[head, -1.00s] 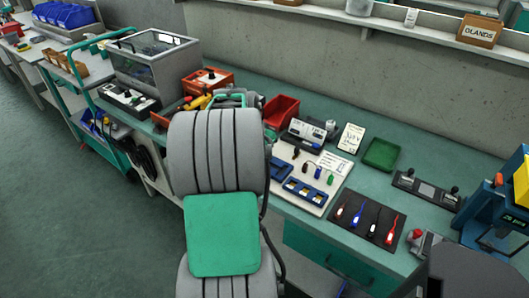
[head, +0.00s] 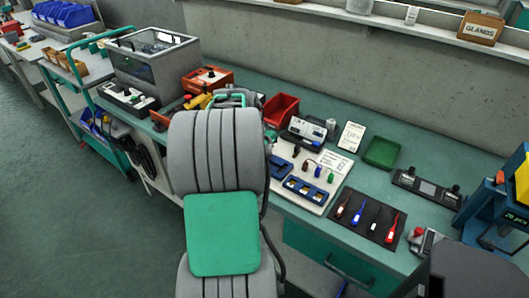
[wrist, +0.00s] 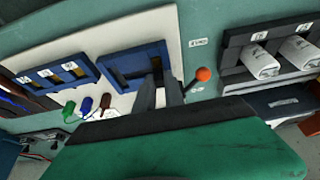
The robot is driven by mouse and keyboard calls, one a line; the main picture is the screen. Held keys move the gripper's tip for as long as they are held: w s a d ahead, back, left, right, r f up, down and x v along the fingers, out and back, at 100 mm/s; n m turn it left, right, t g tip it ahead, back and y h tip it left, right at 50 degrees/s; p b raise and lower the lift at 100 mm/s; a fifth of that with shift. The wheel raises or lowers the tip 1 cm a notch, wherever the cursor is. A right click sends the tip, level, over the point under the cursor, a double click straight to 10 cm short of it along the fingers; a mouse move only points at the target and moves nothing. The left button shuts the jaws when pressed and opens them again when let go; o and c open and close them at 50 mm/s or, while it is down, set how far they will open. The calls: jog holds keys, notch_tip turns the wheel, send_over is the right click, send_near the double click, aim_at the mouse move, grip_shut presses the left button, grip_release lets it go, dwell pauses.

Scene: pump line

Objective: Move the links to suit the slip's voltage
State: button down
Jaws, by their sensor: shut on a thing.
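A white board (head: 285,209) holds blue blocks. In the wrist view, one blue terminal block (wrist: 112,68) has a dark recess, and my gripper (wrist: 160,88) reaches down at its right end. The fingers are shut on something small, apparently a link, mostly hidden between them. A blue block with several light labelled windows (wrist: 60,76) lies to the left. In the head view my arm hides my gripper and part of the board. A white slip (head: 351,136) with dark print stands behind the board; its voltage is too small to read surely.
Green, blue and dark red plugs (wrist: 70,108) sit on the board near the gripper. An orange ball-topped lever (wrist: 203,74) stands close on the right. A dark mat with coloured leads (head: 347,222), a green tray (head: 381,153) and a red bin (head: 282,111) surround the board.

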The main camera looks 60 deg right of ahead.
jog(key=shift+f, duration=0.1)
jog(key=c, duration=1.2)
grip_release()
jog(key=shift+r+p, duration=2.5)
jog(key=shift+r, duration=1.35)
